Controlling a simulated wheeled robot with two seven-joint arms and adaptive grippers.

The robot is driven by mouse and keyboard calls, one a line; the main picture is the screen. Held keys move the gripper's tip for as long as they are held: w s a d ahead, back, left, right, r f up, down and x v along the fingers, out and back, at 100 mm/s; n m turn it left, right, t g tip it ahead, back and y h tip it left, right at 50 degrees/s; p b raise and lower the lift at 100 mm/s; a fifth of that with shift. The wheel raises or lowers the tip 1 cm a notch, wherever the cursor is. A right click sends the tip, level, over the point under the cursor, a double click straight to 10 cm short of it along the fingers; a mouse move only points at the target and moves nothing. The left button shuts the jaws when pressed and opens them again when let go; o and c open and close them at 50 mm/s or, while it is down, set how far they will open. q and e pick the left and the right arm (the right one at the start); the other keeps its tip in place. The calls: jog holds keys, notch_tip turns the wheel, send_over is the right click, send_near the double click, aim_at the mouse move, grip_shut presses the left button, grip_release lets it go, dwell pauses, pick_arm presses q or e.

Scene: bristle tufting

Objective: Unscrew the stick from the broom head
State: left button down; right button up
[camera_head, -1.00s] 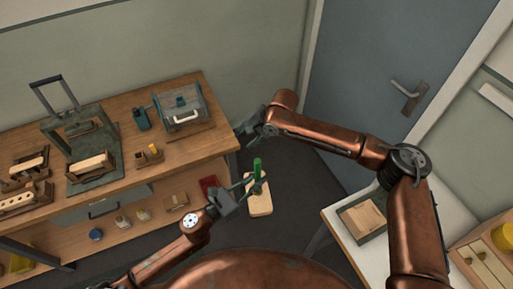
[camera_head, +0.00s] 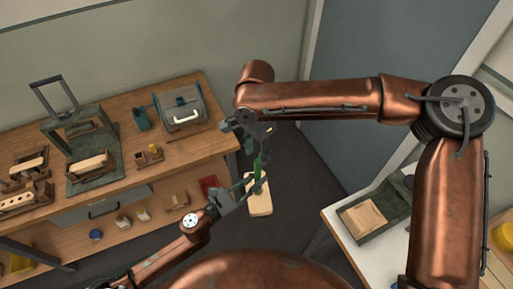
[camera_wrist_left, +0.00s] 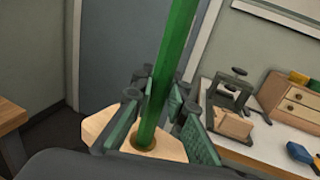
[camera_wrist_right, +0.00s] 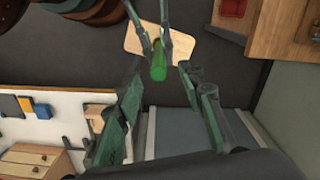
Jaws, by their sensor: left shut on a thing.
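The broom is a pale wooden broom head (camera_head: 259,206) with a green stick (camera_head: 257,166) standing out of it. My left gripper (camera_head: 243,189) is shut on the stick close above the head, as far as I can tell. In the left wrist view the green stick (camera_wrist_left: 168,75) runs between the fingers into a round hole in the broom head (camera_wrist_left: 172,152). My right gripper (camera_head: 264,140) hangs above the stick's upper end. In the right wrist view my right gripper (camera_wrist_right: 155,85) is open and empty, with the stick's end (camera_wrist_right: 158,72) beyond its fingertips.
A wooden workbench (camera_head: 178,76) stands at left with a metal frame stand (camera_head: 92,138), a grey toolbox (camera_head: 181,106) and wooden blocks.

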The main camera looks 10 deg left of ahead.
aim_at(256, 169)
notch_tip(256, 169, down, 10)
dwell(0.4)
jog(key=shift+c, duration=0.3)
jog(key=shift+w+a, duration=0.1)
grip_shut()
jog(key=n, duration=0.4)
jog(key=shift+r, duration=0.1)
jog(key=shift+w+r, duration=0.1)
dwell(1.0)
